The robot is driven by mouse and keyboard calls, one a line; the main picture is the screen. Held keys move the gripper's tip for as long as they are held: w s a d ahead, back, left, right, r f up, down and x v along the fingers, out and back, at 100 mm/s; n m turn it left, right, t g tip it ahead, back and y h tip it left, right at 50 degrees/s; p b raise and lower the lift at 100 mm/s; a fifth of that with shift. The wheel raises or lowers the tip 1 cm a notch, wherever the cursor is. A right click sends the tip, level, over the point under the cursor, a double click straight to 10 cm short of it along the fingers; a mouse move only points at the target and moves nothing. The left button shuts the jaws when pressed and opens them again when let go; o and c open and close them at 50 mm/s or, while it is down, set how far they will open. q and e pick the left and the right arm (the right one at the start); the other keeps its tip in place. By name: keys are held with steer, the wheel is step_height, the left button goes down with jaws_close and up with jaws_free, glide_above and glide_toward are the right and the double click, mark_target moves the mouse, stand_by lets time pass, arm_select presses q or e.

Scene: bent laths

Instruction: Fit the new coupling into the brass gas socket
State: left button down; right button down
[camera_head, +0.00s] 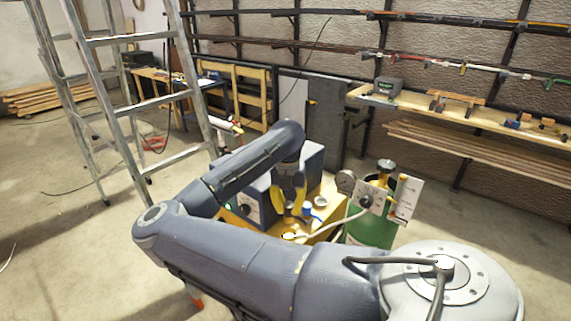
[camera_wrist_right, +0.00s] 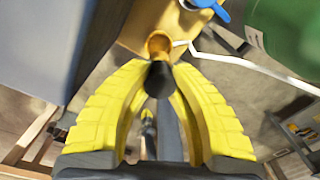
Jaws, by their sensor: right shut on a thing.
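My right gripper (camera_head: 290,203) has yellow fingers and reaches down over the yellow bench top in the head view. In the right wrist view the gripper (camera_wrist_right: 160,75) is shut on a dark, round coupling (camera_wrist_right: 158,82). The brass socket (camera_wrist_right: 158,41) shows as an orange-brown ring just past the coupling's far end. The two line up closely in this view; I cannot tell whether they touch. In the head view I cannot make out the coupling or the socket clearly. My left gripper is not in view.
A blue valve handle (camera_head: 308,209) stands beside the gripper. A white hose (camera_head: 338,222) runs to a gauge panel (camera_head: 367,199) at a green cylinder (camera_head: 370,232). A blue-grey box (camera_head: 246,203) stands close on the left. A stepladder (camera_head: 150,95) stands farther left.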

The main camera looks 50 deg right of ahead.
mark_target(289, 222)
steer(key=shift+f, duration=3.2)
steer(key=shift+f, duration=0.25)
steer(key=c, duration=1.2)
jaws_free()
steer(key=shift+r, duration=0.1)
